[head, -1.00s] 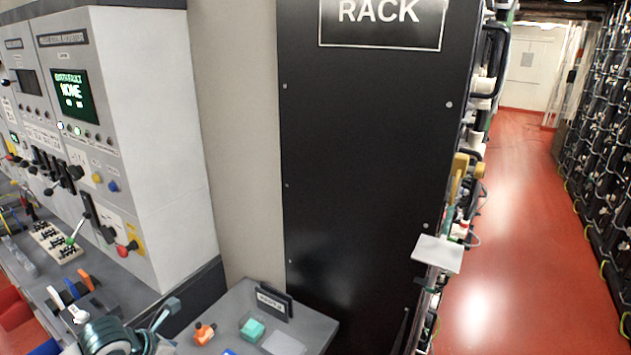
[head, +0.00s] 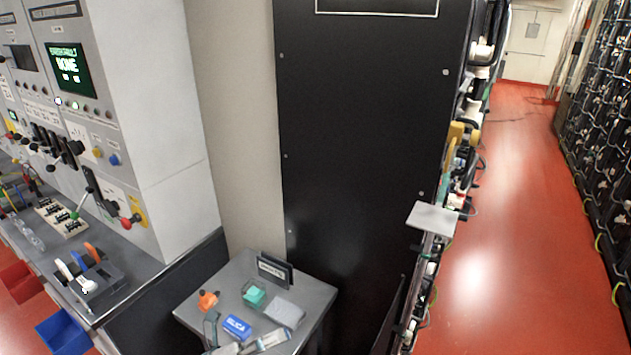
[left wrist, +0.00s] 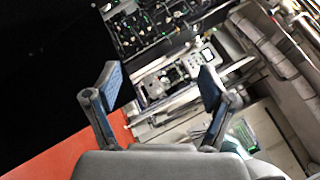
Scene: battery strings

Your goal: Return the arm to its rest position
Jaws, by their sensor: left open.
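My left gripper (head: 238,340) shows only in part at the bottom edge of the head view, at the front of the small grey side table (head: 190,309). Its fingers are apart. In the left wrist view the same gripper (left wrist: 161,82) has two blue-grey fingers spread wide with nothing between them. Most of the left arm is out of view in the head view. My right gripper is in neither view.
The side table holds an orange item (head: 208,300), a teal box (head: 254,295), a blue box (head: 237,327) and a dark sign (head: 274,270). A control cabinet (head: 150,130) stands left, a black rack (head: 370,150) ahead. A red aisle (head: 510,200) is clear at right.

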